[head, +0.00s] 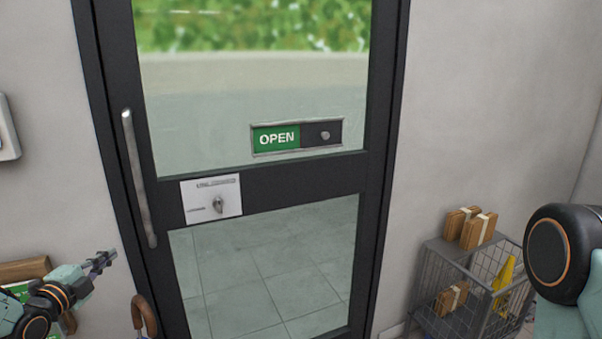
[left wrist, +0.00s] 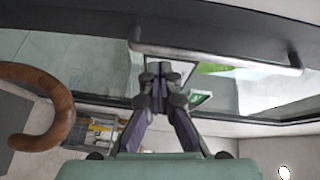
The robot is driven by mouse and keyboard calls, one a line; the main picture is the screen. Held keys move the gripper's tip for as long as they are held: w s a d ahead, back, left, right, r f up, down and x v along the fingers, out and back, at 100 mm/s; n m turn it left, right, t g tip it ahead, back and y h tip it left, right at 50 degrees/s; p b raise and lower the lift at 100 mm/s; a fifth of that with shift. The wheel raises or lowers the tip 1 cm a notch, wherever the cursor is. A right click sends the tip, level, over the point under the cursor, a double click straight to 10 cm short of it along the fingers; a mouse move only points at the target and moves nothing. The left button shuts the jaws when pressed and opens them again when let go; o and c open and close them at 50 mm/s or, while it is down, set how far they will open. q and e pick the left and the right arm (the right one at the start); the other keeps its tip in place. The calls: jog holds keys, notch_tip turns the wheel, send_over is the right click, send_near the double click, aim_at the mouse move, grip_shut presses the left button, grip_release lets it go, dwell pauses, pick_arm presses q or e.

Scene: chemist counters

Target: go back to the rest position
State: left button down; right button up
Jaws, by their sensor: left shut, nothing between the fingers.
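My left gripper (head: 101,262) is at the lower left of the head view, in front of the wall left of the glass door (head: 262,205). It is shut with nothing in it. In the left wrist view its fingers (left wrist: 159,78) meet in the middle, with the door's bar handle (left wrist: 220,58) behind them. The gripper looks apart from the door in the head view. A round dark joint of my right arm (head: 560,255) shows at the right edge; the right gripper is out of view.
A brown curved handle (head: 145,315) stands near my left gripper, also in the left wrist view (left wrist: 40,105). A wire cart (head: 470,290) with parcels stands at right.

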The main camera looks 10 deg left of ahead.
pick_arm(q)
jog(key=s+d+f+n+g+h+b, duration=0.15)
jog(key=s+d+f+n+g, duration=0.3)
jog(key=d+f, duration=0.7)
jog(key=s+d+f+n+g+h+b, duration=0.1)
jog(key=s+d+f+n+g+b, duration=0.4)
jog(key=d+f, duration=0.6)
jog(key=s+d+f+n+g, duration=0.2)
jog(key=s, duration=0.8)
jog(key=s+d+f+n+g+y+b, duration=0.1)
jog(key=s+d+f+n+g, duration=0.2)
jog(key=s, duration=0.7)
jog(key=s+d+f+n+g+y, duration=0.1)
jog(key=s+d+f+n+g, duration=0.1)
jog(key=s, duration=0.9)
jog(key=shift+d+f+g, duration=0.35)
jog(key=shift+d, duration=0.35)
